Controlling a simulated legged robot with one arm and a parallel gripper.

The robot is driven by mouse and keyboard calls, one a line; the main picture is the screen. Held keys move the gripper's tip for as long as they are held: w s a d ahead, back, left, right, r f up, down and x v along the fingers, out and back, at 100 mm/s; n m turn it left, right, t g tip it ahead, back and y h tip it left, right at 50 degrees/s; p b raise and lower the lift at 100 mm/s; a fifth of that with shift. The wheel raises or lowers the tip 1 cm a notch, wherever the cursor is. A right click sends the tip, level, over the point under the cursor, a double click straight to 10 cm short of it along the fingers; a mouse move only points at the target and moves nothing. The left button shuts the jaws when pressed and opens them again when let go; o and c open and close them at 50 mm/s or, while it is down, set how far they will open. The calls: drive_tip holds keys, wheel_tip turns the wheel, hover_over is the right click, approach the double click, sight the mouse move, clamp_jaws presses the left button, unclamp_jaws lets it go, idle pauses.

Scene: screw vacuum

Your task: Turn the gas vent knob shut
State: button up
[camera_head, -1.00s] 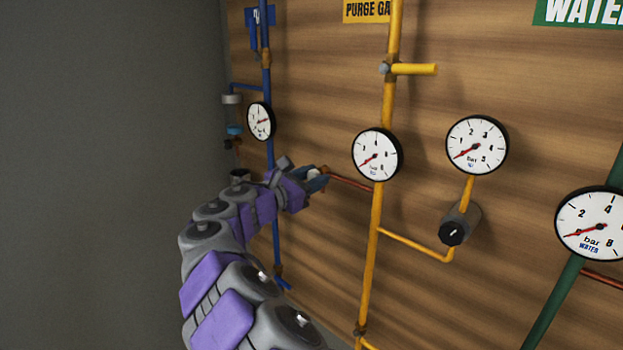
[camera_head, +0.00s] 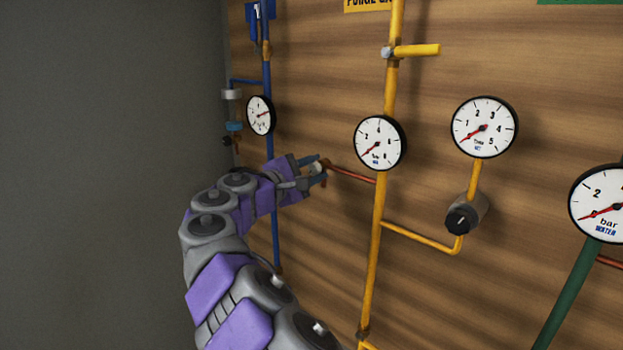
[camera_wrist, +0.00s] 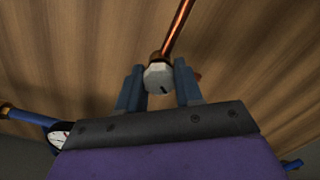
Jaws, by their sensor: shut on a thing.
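The gas vent knob (camera_wrist: 157,78) is a pale grey faceted knob with a dark slot on its face. It sits at the end of a thin copper pipe (camera_head: 352,174) that branches left from the yellow gas pipe (camera_head: 377,215). My gripper (camera_head: 319,173) is at the left end of that copper pipe. In the wrist view its two blue-grey fingers stand on either side of the knob, shut on it. In the head view the fingers hide most of the knob.
A blue pipe (camera_head: 267,75) with a gauge (camera_head: 260,115) runs close behind my arm. To the right are the yellow pipe's gauge (camera_head: 379,143), a second gauge (camera_head: 484,127) and a black regulator knob (camera_head: 461,220). A yellow valve lever (camera_head: 417,50) sticks out above.

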drive_tip(key=m+b, duration=0.2)
drive_tip(key=m, duration=0.2)
drive_tip(key=shift+f+m+b, duration=0.15)
drive_tip(key=shift+m+b, duration=0.15)
drive_tip(key=shift+b, duration=0.1)
drive_tip(key=m+b, duration=0.2)
drive_tip(key=m, duration=0.2)
drive_tip(key=shift+m, duration=0.3)
drive_tip(key=o, duration=0.7)
drive_tip(key=shift+w, duration=0.1)
drive_tip(key=o, duration=0.3)
drive_tip(key=shift+w, duration=0.25)
drive_tip(key=shift+s, duration=0.25)
drive_tip(key=shift+a, duration=0.15)
drive_tip(key=v, duration=1.7)
drive_tip(key=shift+s+a, duration=0.1)
drive_tip(key=shift+a, duration=0.05)
